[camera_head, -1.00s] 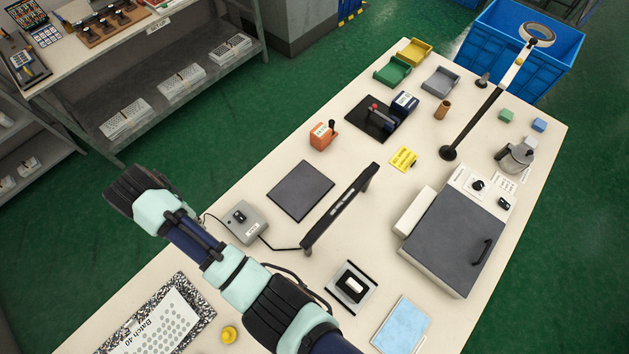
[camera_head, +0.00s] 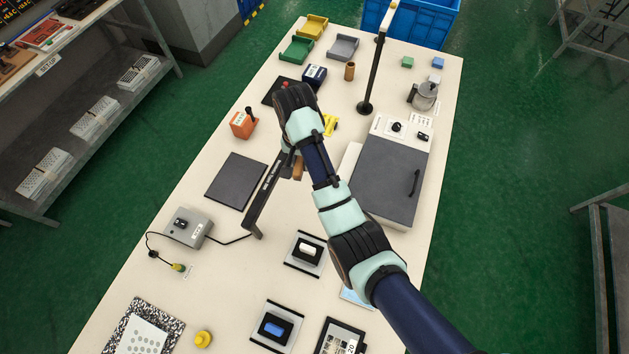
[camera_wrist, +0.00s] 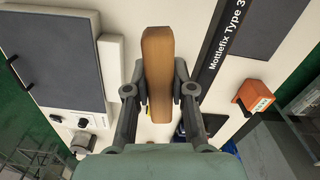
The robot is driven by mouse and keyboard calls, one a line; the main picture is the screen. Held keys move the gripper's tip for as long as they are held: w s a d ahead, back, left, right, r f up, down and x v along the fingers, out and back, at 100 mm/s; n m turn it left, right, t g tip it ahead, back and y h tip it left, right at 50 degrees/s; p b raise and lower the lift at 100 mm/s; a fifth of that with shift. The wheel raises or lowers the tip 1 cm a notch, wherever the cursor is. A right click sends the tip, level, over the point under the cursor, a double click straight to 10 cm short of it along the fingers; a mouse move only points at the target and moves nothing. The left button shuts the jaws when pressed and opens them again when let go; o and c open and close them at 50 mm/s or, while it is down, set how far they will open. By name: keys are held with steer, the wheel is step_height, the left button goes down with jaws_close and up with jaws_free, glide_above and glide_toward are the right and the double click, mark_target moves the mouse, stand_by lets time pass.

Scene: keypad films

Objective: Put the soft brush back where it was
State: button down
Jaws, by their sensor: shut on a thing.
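A brown wooden piece, which looks like the soft brush (camera_wrist: 157,60), stands between my gripper's fingers (camera_wrist: 160,82) in the wrist view. My gripper is shut on it. In the head view only a small part of the brush (camera_head: 298,169) shows below my wrist; its bristles cannot be made out. My gripper (camera_head: 291,160) is above the middle of the table, beside the long black bar (camera_head: 266,196) marked "Mottlefix Type 3".
The grey-lidded box (camera_head: 385,180) stands right of my arm and an orange block (camera_head: 243,124) stands left. A dark mat (camera_head: 236,181) lies left of the bar. A tall black post (camera_head: 372,75) rises behind. Two small stands (camera_head: 305,254) (camera_head: 275,327) are nearer.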

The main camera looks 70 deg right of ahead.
steer(key=s+d+m, duration=0.2)
steer(key=s+d, duration=0.2)
steer(key=f+b, duration=0.2)
steer(key=f, duration=0.3)
steer(key=f+b, duration=0.3)
steer(key=f, duration=0.2)
steer(key=f+b, duration=0.3)
steer(key=f, duration=0.3)
steer(key=shift+s+a, duration=0.1)
steer(key=shift+a, duration=0.25)
steer(key=shift+f+b, duration=0.7)
steer(key=shift+f, duration=1.55)
steer(key=shift+f, duration=0.1)
steer(key=c, duration=1)
jaws_free()
step_height(320, 180, up, 12)
steer(key=p, duration=0.3)
